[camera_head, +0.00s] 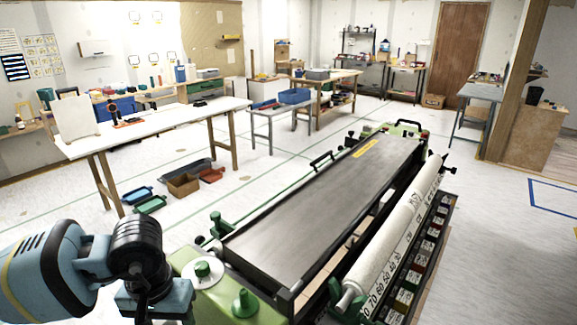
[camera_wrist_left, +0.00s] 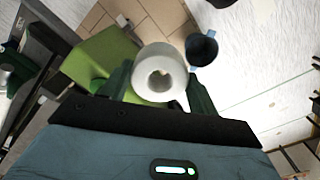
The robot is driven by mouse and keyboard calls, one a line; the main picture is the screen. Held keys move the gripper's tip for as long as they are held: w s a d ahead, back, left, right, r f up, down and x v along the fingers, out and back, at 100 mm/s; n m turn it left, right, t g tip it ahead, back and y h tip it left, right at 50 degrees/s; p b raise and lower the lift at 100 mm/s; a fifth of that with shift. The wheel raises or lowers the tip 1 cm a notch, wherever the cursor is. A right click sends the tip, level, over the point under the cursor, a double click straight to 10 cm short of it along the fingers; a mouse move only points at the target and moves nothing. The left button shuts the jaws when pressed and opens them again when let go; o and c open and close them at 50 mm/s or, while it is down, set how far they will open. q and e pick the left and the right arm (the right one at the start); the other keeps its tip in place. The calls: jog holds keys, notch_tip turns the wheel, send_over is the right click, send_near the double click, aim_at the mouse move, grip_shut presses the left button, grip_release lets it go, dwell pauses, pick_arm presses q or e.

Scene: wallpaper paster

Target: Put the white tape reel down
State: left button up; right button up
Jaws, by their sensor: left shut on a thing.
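The white tape reel (camera_wrist_left: 160,72) is between the two dark green fingers of my left gripper (camera_wrist_left: 161,84) in the left wrist view. The gripper is shut on it, and the reel's round end with its central hole faces the camera. In the head view my left wrist (camera_head: 155,300) is at the lower left, beside the green end of the pasting machine (camera_head: 325,195). A white round piece with a green middle (camera_head: 203,270) shows at that green end; I cannot tell if it is the held reel. My right gripper is not in view.
A green knob (camera_head: 245,303) stands up from the machine's end. A white paper roll (camera_head: 400,228) lies along its right side. A white table (camera_head: 165,126) stands at the left, with trays (camera_head: 150,204) on the floor. The floor at right is clear.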

pick_arm(q)
jog(key=shift+w+a, duration=0.1)
jog(key=shift+a, duration=0.05)
jog(key=s+f, duration=0.4)
jog(key=f, duration=1.1)
